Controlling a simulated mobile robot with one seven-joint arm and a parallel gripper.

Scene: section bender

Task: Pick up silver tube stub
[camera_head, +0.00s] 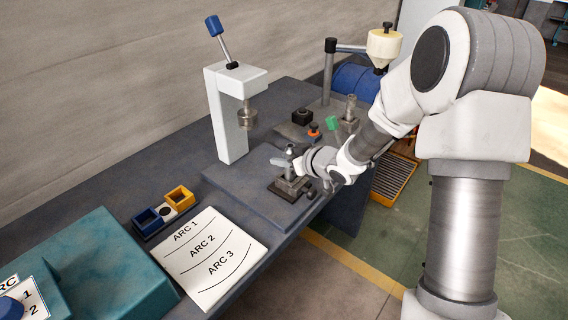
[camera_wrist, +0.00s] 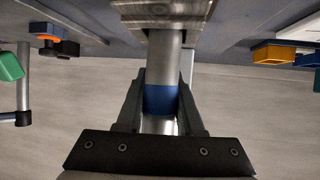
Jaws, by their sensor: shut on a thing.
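A silver tube stub (camera_wrist: 165,55) with a blue band stands between the two fingers of my gripper (camera_wrist: 161,90) in the wrist view. The fingers are shut on it around the blue band. The tube's other end meets a grey block (camera_wrist: 165,14) at the top of that view; I cannot tell whether they touch. In the head view my gripper (camera_head: 296,165) is at a small dark fixture (camera_head: 287,188) on the bench plate, with an upright silver piece (camera_head: 290,150) at it. The gripper and wrist partly hide the grip there.
A white press (camera_head: 228,115) with a blue-ended lever stands behind my gripper. Yellow (camera_head: 179,197) and blue (camera_head: 147,221) bins and an arc sheet (camera_head: 210,256) lie left. A green-topped part (camera_head: 332,123) and another silver post (camera_head: 350,105) stand beyond my wrist.

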